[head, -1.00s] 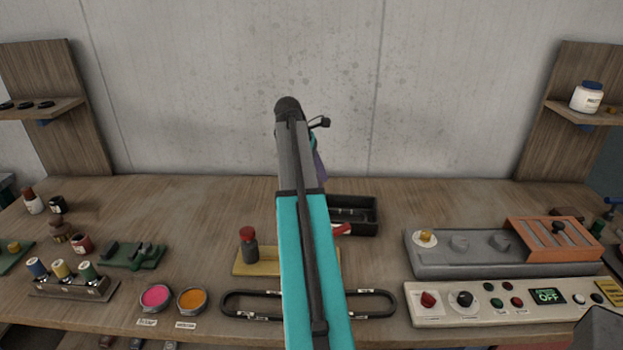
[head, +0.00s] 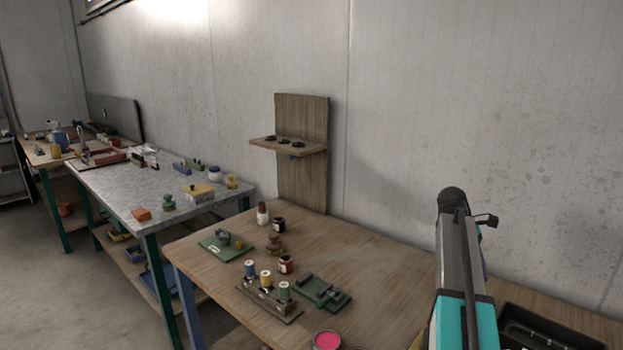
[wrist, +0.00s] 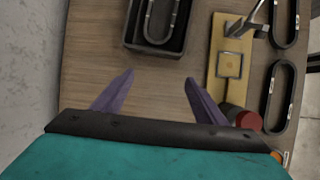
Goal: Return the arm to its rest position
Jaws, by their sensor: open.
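My arm rises at the right of the head view, teal below and grey above, with a dark rounded joint on top. My gripper (wrist: 158,95) shows in the wrist view as two purple fingers set wide apart, with nothing between them. It is over the wooden table (wrist: 95,70). The fingers are almost wholly hidden behind the arm in the head view.
A black tray (wrist: 183,42) lies beyond the fingers; it also shows in the head view (head: 548,330). A yellow plate (wrist: 228,62) and a red-capped bottle (wrist: 245,121) are to the right. Spools (head: 266,279), a green fixture (head: 323,293) and a pink pot (head: 327,341) stand on the table.

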